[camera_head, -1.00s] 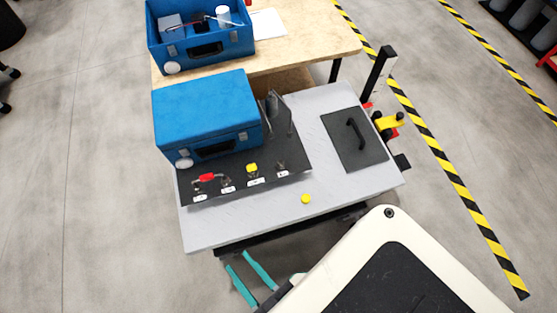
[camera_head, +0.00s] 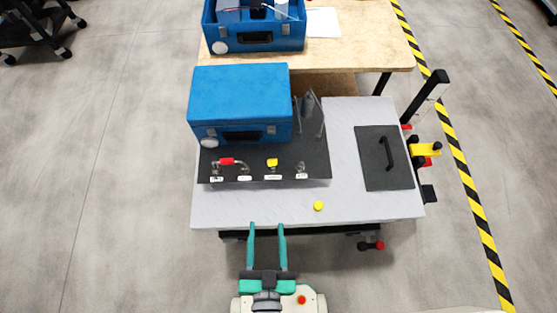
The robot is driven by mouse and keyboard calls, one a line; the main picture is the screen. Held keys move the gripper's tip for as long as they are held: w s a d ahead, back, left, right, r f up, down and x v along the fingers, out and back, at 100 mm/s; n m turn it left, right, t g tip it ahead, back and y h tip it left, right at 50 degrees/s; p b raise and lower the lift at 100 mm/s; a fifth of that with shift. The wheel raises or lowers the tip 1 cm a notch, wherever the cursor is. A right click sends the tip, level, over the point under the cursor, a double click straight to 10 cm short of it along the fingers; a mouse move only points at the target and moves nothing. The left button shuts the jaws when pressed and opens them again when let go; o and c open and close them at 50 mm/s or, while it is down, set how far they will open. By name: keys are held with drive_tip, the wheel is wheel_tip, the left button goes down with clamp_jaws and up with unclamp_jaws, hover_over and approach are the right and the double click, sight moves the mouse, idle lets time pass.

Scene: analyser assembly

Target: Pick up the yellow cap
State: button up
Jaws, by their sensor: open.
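A small round yellow cap (camera_head: 319,205) lies on the light grey tabletop (camera_head: 365,206) near its front edge. Another yellow piece (camera_head: 272,162) sits on a fitting on the black panel (camera_head: 316,171), farther back. My gripper (camera_head: 267,228) is at the bottom centre of the view, at the table's front edge. Its two teal fingers are spread apart with nothing between them. The fingertips are to the left of the yellow cap and a little nearer to me. Their height over the table is hard to tell.
A closed blue case (camera_head: 240,95) stands behind the panel, which also bears a red-handled fitting (camera_head: 227,161). A dark plate with a handle (camera_head: 385,157) lies at the right. An open blue toolbox (camera_head: 254,38) stands on the wooden table (camera_head: 365,50). The grey tabletop around the cap is clear.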

drive_tip(key=w+a+r+m+t+y, duration=0.1)
drive_tip(key=w+a+r+m+y, duration=0.15)
drive_tip(key=w+a, duration=0.6)
drive_tip(key=w+a+r+m+y, duration=0.25)
drive_tip(key=w+a, duration=0.25)
drive_tip(key=w, duration=0.7)
drive_tip(key=w+a+r+n+g+y, duration=0.35)
drive_tip(key=w+a+r, duration=0.25)
drive_tip(key=a, duration=0.2)
drive_tip(key=w+a+r+n+g+y, duration=0.35)
drive_tip(key=w+a+r+y, duration=0.2)
drive_tip(key=a, duration=0.25)
drive_tip(key=n+g+h, duration=0.2)
drive_tip(key=g+h, duration=0.7)
drive_tip(key=h, duration=0.5)
hover_over(272, 162)
drive_tip(key=w, duration=0.2)
wheel_tip(272, 162, down, 17)
drive_tip(key=shift+s+f, duration=0.15)
drive_tip(key=shift+f, duration=2.35)
drive_tip(key=shift+s+f, duration=0.15)
drive_tip(key=shift+f, duration=2.3)
